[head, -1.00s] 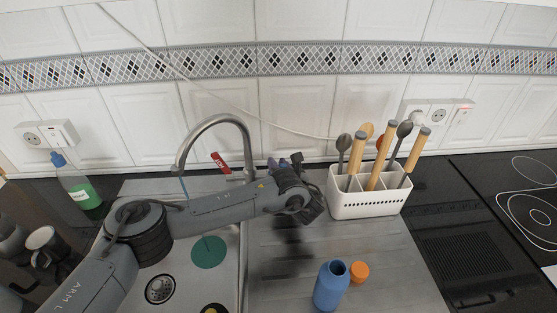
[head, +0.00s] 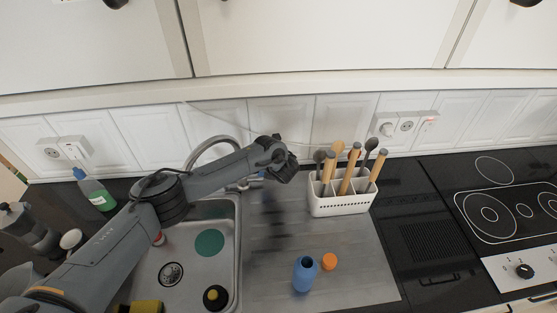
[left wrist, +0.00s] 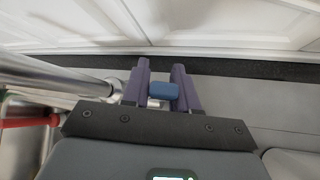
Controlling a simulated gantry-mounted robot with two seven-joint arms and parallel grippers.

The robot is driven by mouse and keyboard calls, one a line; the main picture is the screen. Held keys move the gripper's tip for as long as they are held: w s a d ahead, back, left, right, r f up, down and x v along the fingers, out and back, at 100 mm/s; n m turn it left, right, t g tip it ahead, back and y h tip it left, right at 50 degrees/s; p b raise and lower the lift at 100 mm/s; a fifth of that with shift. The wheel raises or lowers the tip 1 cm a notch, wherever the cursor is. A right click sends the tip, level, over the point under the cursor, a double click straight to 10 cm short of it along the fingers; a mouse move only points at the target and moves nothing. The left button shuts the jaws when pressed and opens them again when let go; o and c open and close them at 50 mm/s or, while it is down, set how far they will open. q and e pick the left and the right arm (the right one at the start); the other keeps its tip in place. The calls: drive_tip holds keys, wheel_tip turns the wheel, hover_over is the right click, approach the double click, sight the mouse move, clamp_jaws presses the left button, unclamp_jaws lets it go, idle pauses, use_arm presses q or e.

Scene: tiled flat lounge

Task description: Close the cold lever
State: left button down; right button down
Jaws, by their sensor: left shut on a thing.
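The cold lever (left wrist: 164,90) is blue and shows in the left wrist view between the purple fingers of my left gripper (left wrist: 161,72). The gripper is shut on it. The red lever (left wrist: 28,122) is at the left edge of that view, beside the chrome tap, which also shows in the head view (head: 198,147). In the head view my left arm reaches from the lower left across the sink to the right of the tap. There the arm covers the red lever and most of the tap base, and the fingertips are hidden. My right gripper is not in view.
The white utensil holder (head: 340,206) stands right of my left gripper on the drainboard. A blue bottle (head: 305,276) and its orange cap (head: 329,261) are nearer the front. A green soap bottle (head: 97,194) stands at left. The tiled wall (head: 280,120) is close behind.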

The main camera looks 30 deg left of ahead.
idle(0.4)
use_arm(q)
drive_tip(key=c, duration=1)
unclamp_jaws()
drive_tip(key=shift+a, duration=0.1)
drive_tip(key=shift+o, duration=0.2)
drive_tip(key=p+v, duration=0.6)
drive_tip(key=v, duration=0.4)
drive_tip(key=shift+d+r, duration=0.25)
drive_tip(key=shift+d, duration=0.05)
drive_tip(key=shift+s, duration=0.2)
